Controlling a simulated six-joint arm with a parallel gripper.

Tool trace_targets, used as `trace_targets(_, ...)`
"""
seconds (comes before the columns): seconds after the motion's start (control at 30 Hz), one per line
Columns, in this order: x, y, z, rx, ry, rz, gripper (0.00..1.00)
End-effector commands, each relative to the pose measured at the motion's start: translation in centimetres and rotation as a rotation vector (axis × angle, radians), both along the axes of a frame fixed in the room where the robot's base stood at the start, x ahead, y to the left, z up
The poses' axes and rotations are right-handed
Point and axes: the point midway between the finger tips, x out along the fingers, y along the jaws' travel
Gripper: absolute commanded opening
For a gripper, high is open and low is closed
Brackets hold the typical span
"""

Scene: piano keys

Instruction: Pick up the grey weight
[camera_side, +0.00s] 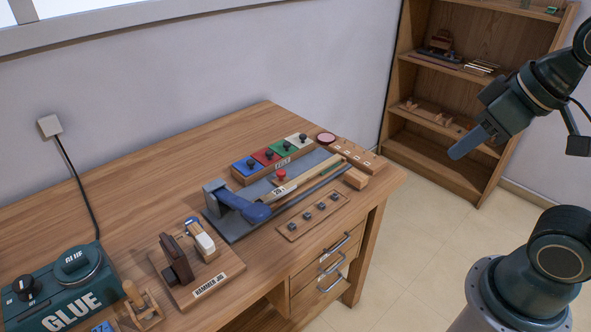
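No single piece in view is plainly the grey weight. Several small dark grey pieces (321,207) stand in a row on a thin wooden strip (290,233) near the table's front right edge; they are too small to tell apart. My gripper (458,152) hangs in the air at the right, beyond the table's right end and well apart from everything on it. Its fingers show as one grey-blue shape seen from the side, so I cannot tell whether they are open or shut. Nothing shows held in it.
Behind the strip are a grey-blue fixture with a blue handle (245,207), a small red knob (281,175) and coloured knobbed lids (267,156). A hammer jig (212,280) and glue pot (72,290) stand left. A wooden shelf (440,170) stands behind. The table's back left is clear.

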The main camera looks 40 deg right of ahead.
Motion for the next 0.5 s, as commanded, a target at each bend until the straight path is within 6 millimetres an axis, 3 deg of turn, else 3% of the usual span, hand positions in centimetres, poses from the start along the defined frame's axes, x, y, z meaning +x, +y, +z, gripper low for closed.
trace_targets(0.27,0.2,0.0,0.0,-0.003,0.003,0.008,0.25)
trace_targets(0.5,1.8,0.3,0.3,-0.032,0.033,0.094,0.25)
